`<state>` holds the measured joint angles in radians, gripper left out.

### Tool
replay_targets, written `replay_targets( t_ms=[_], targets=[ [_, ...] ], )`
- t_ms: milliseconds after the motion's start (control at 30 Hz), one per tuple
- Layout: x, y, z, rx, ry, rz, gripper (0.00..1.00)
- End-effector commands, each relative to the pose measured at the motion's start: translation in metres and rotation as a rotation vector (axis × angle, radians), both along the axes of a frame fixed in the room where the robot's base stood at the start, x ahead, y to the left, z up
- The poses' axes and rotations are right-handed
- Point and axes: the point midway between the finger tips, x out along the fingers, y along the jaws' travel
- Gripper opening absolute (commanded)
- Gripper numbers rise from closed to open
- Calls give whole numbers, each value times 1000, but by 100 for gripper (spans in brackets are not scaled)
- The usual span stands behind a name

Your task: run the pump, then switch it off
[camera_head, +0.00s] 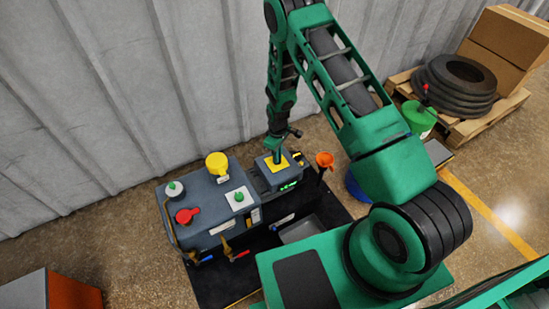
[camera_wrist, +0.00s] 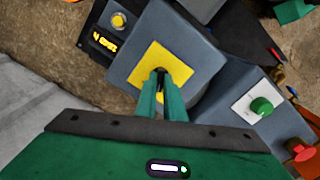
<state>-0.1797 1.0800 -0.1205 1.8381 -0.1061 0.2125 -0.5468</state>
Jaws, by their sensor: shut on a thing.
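A dark grey control box with a square yellow plate (camera_head: 269,165) stands at the right end of the grey machine (camera_head: 213,213). In the wrist view, the yellow plate (camera_wrist: 147,61) lies under my fingertips. My gripper (camera_wrist: 161,84) points down at it, shut on a small black knob (camera_wrist: 161,73) at the plate's middle. The fingers hide most of the knob, so its turned position cannot be told. In the head view, my gripper (camera_head: 277,155) is above the same plate.
A green knob on a white plate (camera_head: 239,197), a red knob (camera_head: 187,215) and a yellow cap (camera_head: 217,162) stand on the machine. Valve handles (camera_head: 241,254) stick out in front. A corrugated wall (camera_head: 100,80) is behind.

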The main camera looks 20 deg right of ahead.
Motion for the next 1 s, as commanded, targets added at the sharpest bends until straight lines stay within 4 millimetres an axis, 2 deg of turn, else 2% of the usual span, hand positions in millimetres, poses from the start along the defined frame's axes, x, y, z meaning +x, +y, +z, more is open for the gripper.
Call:
replay_targets(
  t_ms=[600,633,700,1000],
  targets=[
    [0,4,0,6,1,47,0],
    [0,4,0,6,1,47,13],
    [0,4,0,5,0,46,27],
    [0,2,1,2,1,44,27]
  ],
)
